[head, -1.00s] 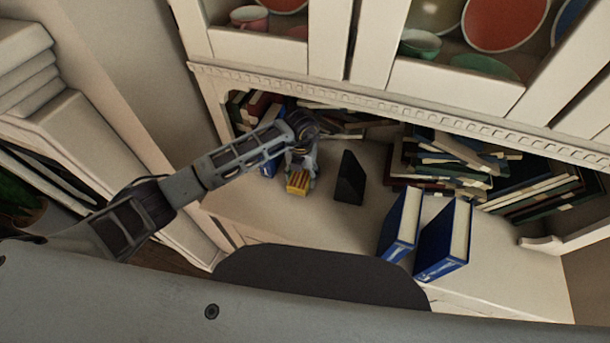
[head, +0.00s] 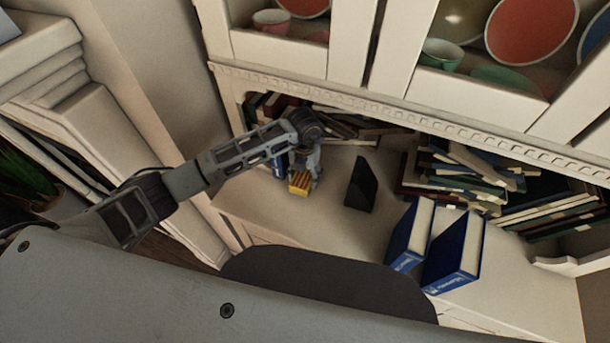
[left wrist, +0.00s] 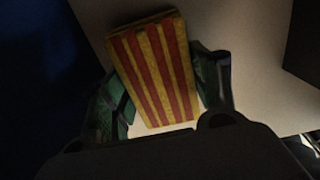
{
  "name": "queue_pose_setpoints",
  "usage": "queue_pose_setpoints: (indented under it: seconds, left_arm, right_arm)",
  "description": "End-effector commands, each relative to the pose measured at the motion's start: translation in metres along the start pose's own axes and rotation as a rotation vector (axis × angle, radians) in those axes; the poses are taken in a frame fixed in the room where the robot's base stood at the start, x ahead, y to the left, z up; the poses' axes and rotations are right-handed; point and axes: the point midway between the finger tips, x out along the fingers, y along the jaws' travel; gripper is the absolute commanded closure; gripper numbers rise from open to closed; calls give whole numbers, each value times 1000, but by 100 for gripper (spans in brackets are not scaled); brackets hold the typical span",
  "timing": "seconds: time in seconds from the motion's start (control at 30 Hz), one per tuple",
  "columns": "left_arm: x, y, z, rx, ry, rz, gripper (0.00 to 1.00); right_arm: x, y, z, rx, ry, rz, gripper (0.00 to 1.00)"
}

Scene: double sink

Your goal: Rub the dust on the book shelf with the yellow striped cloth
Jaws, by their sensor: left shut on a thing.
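The yellow cloth with red stripes (left wrist: 152,68) looks like a folded block in the left wrist view. It also shows as a small yellow block in the head view (head: 299,182). My left gripper (left wrist: 160,95) is shut on it, with a finger at each side. In the head view my left gripper (head: 303,168) is over the left part of the white shelf (head: 330,215). I cannot tell whether the cloth touches the shelf surface. No dust can be made out. My right gripper is not in view.
A black wedge-shaped object (head: 361,184) stands right of the cloth. Two blue books (head: 455,251) stand nearer the front right. Piled books (head: 465,172) fill the back right, and more books lie behind my gripper. Bowls and cups (head: 530,30) sit in the compartments above.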

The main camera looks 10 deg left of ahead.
Motion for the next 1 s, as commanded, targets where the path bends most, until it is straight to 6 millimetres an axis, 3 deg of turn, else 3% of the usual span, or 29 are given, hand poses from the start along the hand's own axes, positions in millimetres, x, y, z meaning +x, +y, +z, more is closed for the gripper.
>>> queue_pose_setpoints:
  seconds: [1.0]
  left_arm:
    - [-60,0,1,1,-2,-2,59]
  right_arm:
    - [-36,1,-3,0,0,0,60]
